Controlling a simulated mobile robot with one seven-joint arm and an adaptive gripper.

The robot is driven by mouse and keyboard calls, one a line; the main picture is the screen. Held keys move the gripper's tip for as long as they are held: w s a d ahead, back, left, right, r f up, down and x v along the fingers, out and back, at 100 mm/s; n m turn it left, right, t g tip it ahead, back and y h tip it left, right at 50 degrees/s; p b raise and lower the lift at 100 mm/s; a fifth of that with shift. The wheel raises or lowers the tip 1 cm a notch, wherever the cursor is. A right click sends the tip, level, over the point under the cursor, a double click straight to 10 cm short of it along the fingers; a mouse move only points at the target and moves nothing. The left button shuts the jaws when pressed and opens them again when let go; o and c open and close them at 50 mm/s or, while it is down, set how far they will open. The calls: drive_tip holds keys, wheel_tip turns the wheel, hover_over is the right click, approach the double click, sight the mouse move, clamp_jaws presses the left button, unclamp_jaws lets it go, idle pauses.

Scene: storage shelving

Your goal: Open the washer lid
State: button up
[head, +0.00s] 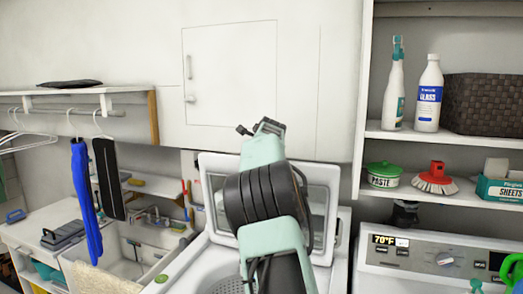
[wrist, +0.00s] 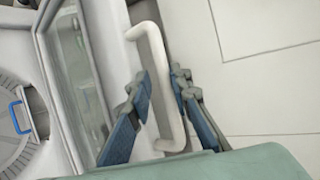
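The washer lid (head: 213,165) stands raised, nearly upright, behind my arm in the head view. It has a white frame and a glass pane, and its glass (wrist: 75,75) shows at the left in the wrist view. The lid's white bar handle (wrist: 165,90) runs down between the blue fingers of my gripper (wrist: 163,78), one finger on each side, close against it. In the head view my arm covers the middle of the lid and hides the handle and fingertips. The open washer tub (head: 228,285) shows below, with the drum (wrist: 15,125) at the left in the wrist view.
A white wall cabinet (head: 235,75) is just behind and above the lid. Shelves at the right hold a spray bottle (head: 395,90), a white bottle (head: 429,95) and a basket (head: 485,103). A second machine's control panel (head: 420,255) is at the right, a sink (head: 130,245) at the left.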

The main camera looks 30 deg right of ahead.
drive_tip(key=v, duration=1.2)
idle(0.3)
